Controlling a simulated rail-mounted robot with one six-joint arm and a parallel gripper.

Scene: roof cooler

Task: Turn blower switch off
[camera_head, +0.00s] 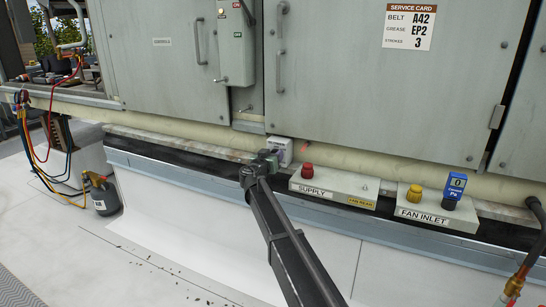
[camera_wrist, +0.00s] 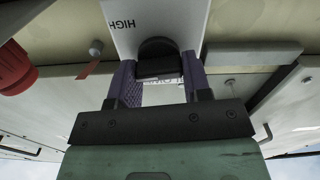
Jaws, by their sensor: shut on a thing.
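A small white box (camera_head: 279,150) sits on the pale pipe below the cabinet doors. In the wrist view its white face (camera_wrist: 150,20) carries the upside-down word HIGH and a black knob (camera_wrist: 158,48). My gripper (camera_head: 268,158) is at this box. In the wrist view my gripper (camera_wrist: 159,70) has its two purple fingers on either side of the knob and is shut on it. Partly hidden lettering shows between the fingers. The knob is hidden in the head view. A grey switch box (camera_head: 236,42) with an ON label and a lever is higher up, apart from my gripper.
A red knob (camera_head: 307,170) stands on the SUPPLY block (camera_head: 340,186), right of my gripper. The FAN INLET block (camera_head: 437,205) carries a yellow knob (camera_head: 414,193) and a blue meter (camera_head: 456,187). Hoses (camera_head: 48,160) hang at the left. The white roof in front is mostly clear.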

